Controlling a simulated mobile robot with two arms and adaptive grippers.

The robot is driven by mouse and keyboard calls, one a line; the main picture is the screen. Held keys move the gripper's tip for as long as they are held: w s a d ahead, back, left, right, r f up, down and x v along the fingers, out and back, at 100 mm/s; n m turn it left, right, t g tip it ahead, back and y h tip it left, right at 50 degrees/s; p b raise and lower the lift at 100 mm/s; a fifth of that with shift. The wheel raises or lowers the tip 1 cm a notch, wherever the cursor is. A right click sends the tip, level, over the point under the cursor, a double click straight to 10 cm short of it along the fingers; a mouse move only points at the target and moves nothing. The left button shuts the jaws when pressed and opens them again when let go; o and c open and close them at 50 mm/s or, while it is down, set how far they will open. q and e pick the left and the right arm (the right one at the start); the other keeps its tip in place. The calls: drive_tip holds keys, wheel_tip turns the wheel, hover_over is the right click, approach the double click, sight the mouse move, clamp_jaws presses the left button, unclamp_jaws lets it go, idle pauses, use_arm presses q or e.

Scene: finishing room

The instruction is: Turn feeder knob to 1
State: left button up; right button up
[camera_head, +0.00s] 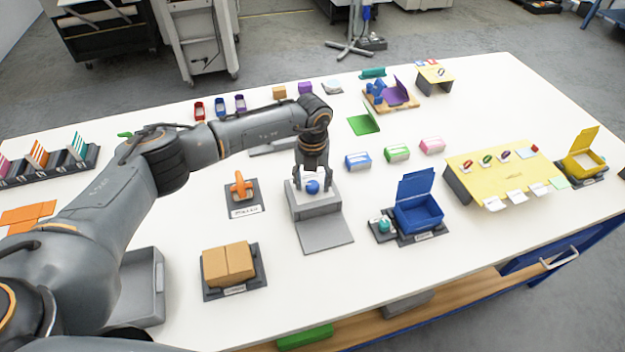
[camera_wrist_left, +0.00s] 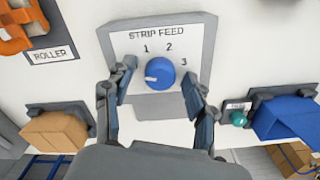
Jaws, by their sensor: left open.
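The strip feeder (camera_head: 315,208) is a grey box with a sloped white face on the table, in the middle of the head view. In the left wrist view its panel (camera_wrist_left: 133,40) reads STRIP FEED, with 1, 2 and 3 around a round blue knob (camera_wrist_left: 162,70). A pale mark on the knob lies on its left side, below the 1. The knob also shows in the head view (camera_head: 312,187). My left gripper (camera_wrist_left: 158,82) is open, its fingers on either side of the knob; contact cannot be told. My right gripper is not in view.
An open blue box (camera_head: 419,212) stands to the right. A yellow board (camera_head: 485,172) lies further right.

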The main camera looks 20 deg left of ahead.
use_arm(q)
drive_tip(key=c, duration=1.2)
drive_tip(key=shift+o, duration=0.2)
drive_tip(key=shift+f+m+b, duration=0.1)
drive_tip(key=shift+m+b, duration=0.5)
drive_tip(key=shift+b, duration=0.2)
drive_tip(key=m+b, duration=0.5)
drive_tip(key=b, duration=0.1)
drive_tip(key=shift+f+b, duration=0.1)
drive_tip(key=shift+b, duration=0.25)
drive_tip(key=m+b, duration=0.2)
drive_tip(key=shift+m, duration=0.4)
drive_tip(key=shift+r+m+b, duration=0.25)
drive_tip(key=shift+m+b, duration=0.25)
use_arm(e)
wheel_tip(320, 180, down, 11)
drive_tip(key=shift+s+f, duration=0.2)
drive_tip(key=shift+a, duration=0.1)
